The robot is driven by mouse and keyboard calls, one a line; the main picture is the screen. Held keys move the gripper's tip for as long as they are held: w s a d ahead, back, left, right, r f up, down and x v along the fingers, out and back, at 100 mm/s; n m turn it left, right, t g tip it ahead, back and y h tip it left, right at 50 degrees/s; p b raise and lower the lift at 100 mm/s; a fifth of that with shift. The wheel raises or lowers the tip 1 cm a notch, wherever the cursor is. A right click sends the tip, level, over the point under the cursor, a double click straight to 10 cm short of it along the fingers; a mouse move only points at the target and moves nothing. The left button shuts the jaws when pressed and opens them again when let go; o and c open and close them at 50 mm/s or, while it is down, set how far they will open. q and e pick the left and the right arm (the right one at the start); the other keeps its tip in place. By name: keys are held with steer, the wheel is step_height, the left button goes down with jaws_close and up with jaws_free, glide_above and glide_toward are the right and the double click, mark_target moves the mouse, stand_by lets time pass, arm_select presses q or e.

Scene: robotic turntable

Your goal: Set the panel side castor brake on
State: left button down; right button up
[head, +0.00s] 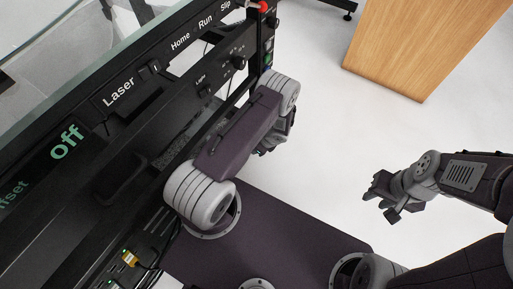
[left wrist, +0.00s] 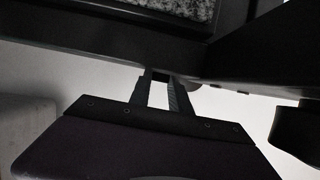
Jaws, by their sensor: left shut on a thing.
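My left gripper (left wrist: 162,82) shows in the left wrist view, its two fingers reaching under a dark frame beam. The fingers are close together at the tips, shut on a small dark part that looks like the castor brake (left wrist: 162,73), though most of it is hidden. In the head view my left arm hides this gripper and the castor beside the panel. My right gripper (head: 379,198) is open and empty over the floor at the right.
The black turntable panel (head: 135,110), with its Laser, Home, Run and Slip labels and an "off" display, runs diagonally along the left. A wooden table or cabinet (head: 425,45) stands at the top right. A dark post (left wrist: 297,128) hangs at the right in the wrist view. The floor between is clear.

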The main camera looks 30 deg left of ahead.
arm_select(q)
steer(key=f+y+b, duration=0.1)
steer(key=b, duration=0.1)
steer(key=f+y+b, duration=0.1)
steer(key=y+b, duration=0.1)
steer(key=b, duration=0.1)
steer(key=f+y+b, duration=0.2)
steer(key=shift+d, duration=0.4)
steer(key=shift+f+t+y+b, duration=0.1)
steer(key=shift+t+y+b, duration=0.2)
steer(key=shift+y+b, duration=0.6)
steer(key=c, duration=1.5)
jaws_free()
